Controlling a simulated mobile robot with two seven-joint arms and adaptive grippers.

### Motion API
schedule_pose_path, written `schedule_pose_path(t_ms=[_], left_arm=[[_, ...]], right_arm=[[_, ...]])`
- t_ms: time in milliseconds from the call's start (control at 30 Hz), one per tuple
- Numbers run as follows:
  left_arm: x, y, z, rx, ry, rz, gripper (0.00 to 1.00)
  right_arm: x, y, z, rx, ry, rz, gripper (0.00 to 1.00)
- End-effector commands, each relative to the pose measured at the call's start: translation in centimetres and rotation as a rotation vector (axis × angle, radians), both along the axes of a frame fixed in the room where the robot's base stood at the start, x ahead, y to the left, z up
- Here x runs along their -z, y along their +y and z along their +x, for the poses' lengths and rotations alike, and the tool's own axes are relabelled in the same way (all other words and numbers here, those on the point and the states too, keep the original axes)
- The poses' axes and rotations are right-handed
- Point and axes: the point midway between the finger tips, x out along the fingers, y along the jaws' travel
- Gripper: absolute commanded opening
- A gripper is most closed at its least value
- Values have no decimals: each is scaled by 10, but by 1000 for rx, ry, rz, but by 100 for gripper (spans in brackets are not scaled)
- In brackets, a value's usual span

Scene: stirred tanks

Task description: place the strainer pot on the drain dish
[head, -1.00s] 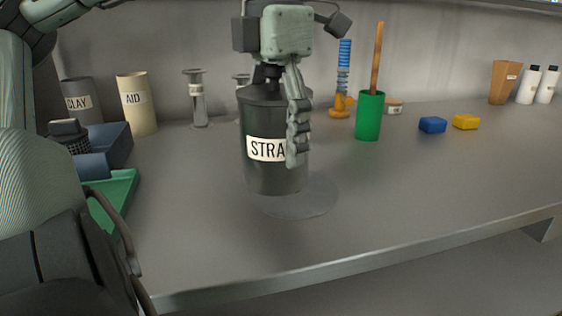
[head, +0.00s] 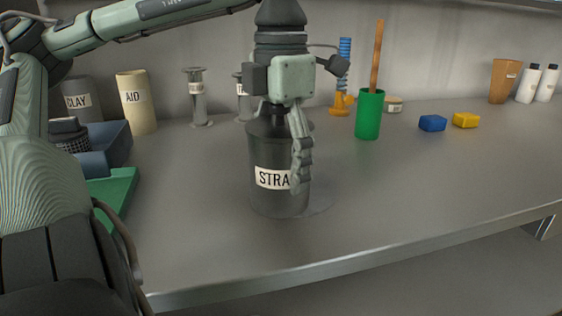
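The strainer pot (head: 264,150) is a dark, upright cylinder with a white label reading "STRA", in the middle of the head view. My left gripper (head: 297,160) comes down from above and is shut on it. One finger runs down the pot's front right side; the other is hidden. A flat grey round patch (head: 321,203) shows at the right of the pot's base, mostly covered by it. I cannot tell whether this is the drain dish or a shadow, nor whether the pot touches the surface. My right gripper is not in view.
A green tray (head: 119,190) and a blue bin (head: 115,143) stand at the left. Jars marked CLAY (head: 77,102) and AID (head: 137,104) are behind. A green cup (head: 369,117) and blue and yellow blocks (head: 432,123) stand right. The bench's front right is clear.

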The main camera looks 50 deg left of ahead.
Motion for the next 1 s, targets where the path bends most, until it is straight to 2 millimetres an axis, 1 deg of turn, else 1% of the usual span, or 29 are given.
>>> schedule_pose_path(t_ms=[33,133,167,467,567,600,667,767,900,1000], left_arm=[[0,0,0,0,0,0,80],[0,0,0,0,0,0,93],[0,0,0,0,0,0,95],[-1,0,0,0,1,0,95],[-4,0,0,0,1,0,95],[-7,0,0,0,0,1,95],[-15,0,1,-1,-3,4,95],[-36,0,1,-1,-5,4,95],[-68,0,1,-2,-4,4,95],[-89,0,1,-2,-4,3,95]], right_arm=[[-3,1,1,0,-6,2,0],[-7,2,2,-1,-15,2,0],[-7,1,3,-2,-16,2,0],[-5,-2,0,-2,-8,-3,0],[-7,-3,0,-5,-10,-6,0],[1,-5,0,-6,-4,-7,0],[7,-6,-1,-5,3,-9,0],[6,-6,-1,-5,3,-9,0],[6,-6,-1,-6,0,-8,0],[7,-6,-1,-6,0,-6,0]])
